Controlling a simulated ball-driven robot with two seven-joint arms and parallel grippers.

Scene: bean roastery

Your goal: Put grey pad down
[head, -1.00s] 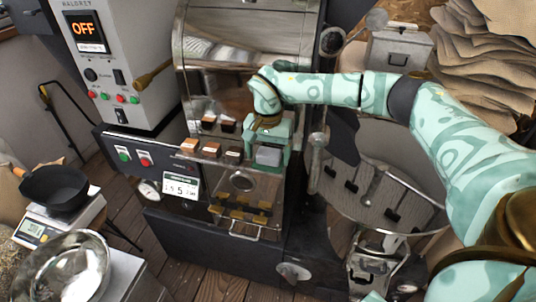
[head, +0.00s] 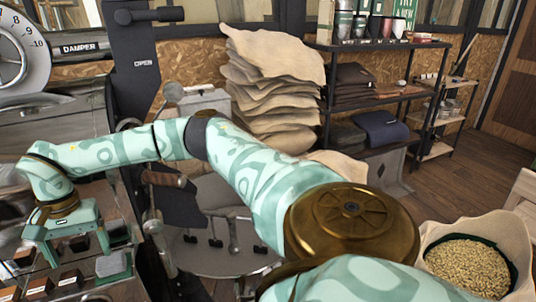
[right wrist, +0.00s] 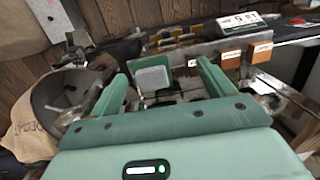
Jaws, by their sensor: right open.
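The grey pad (head: 113,263) is a small pale block at the lower left of the head view, just below my right gripper (head: 86,256). In the right wrist view the grey pad (right wrist: 152,78) shows between the two green fingers of my right gripper (right wrist: 162,76). The fingers stand open, with a gap on each side of the pad. What the pad's underside rests on is hard to make out. My left gripper is not in view.
A row of small labelled blocks (head: 68,279) lies beside the pad on the roaster front. A round cooling tray (head: 215,262) is to the right of the gripper. Stacked sacks (head: 268,85), a dark shelf (head: 395,90) and a bean sack (head: 468,265) stand farther right.

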